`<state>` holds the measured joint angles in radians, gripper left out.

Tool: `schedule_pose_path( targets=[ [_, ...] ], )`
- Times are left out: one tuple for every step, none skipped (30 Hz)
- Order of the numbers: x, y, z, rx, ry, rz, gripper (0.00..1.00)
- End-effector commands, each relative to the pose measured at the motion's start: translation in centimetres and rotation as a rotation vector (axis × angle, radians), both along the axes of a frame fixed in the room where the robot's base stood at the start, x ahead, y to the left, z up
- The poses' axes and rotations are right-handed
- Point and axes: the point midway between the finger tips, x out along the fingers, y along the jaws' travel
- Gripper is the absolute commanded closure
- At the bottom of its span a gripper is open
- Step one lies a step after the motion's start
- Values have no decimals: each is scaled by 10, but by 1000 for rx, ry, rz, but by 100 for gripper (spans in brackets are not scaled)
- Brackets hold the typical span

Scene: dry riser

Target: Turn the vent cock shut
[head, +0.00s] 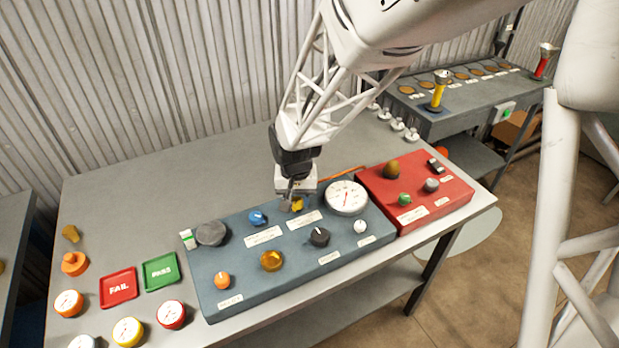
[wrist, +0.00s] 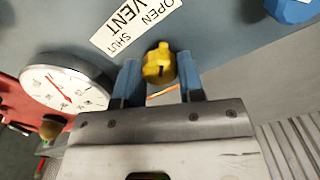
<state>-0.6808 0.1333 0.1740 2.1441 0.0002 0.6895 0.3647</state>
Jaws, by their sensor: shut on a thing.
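The vent cock is a small yellow knob (wrist: 158,66) on the blue-grey panel (head: 212,283). In the wrist view it sits beside a white label (wrist: 133,22) reading OPEN, VENT, SHUT. My gripper (wrist: 159,82) has one blue finger on each side of the yellow knob and is shut on it. In the head view my gripper (head: 292,200) comes down over the panel's back edge, and the yellow knob (head: 297,204) shows partly beside the fingers. A short ridge on the knob points toward the label side in the wrist view.
A white dial gauge (head: 345,197) stands right of my gripper, close by. A blue knob (head: 258,217) is to its left. A black knob (head: 319,237) and an amber knob (head: 271,260) lie nearer the front. A red panel (head: 440,206) adjoins at right.

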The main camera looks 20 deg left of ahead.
Motion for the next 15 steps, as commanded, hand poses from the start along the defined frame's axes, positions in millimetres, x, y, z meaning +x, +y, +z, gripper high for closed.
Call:
schedule_pose_path(
  targets=[
    [0,0,0,0,0,3,88],
    [0,0,0,0,0,6,88],
    [0,0,0,0,0,11,88],
    [0,0,0,0,0,17,88],
    [0,0,0,0,1,23,88],
    [0,0,0,0,1,34,88],
    [0,0,0,0,1,43,88],
    [0,0,0,0,1,54,88],
    [0,0,0,0,1,70,88],
    [0,0,0,0,1,83,88],
    [0,0,0,0,1,99,88],
    [0,0,0,0,1,121,88],
    [0,0,0,0,1,139,88],
    [0,0,0,0,1,159,88],
    [0,0,0,0,1,186,88]
  ],
)
